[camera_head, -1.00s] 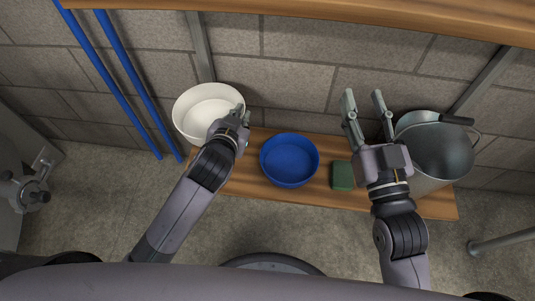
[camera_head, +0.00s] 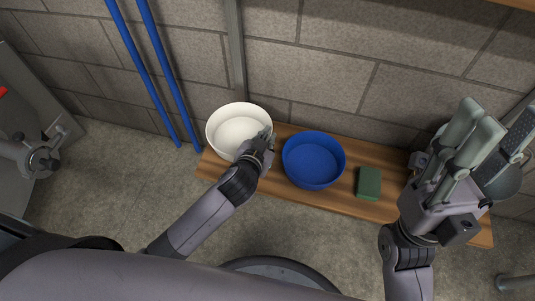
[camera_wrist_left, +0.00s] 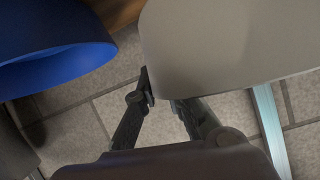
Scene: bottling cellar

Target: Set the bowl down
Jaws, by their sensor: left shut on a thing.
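The white bowl (camera_head: 239,128) is upright over the left end of the wooden bench (camera_head: 213,167), by the wall. My left gripper (camera_head: 262,143) is shut on its near right rim. In the left wrist view, the bowl (camera_wrist_left: 235,35) fills the upper right as a pale surface, beside the gripper fingers (camera_wrist_left: 165,92). I cannot tell whether its underside touches the bench. My right gripper (camera_head: 490,135) is raised at the right, its fingers apart and empty.
A blue bowl (camera_head: 313,160) stands on the bench close to the right of the white bowl. A green block (camera_head: 368,183) lies farther right. A metal pot (camera_head: 503,180) is partly hidden behind my right gripper. Blue pipes (camera_head: 172,75) run up the wall at left.

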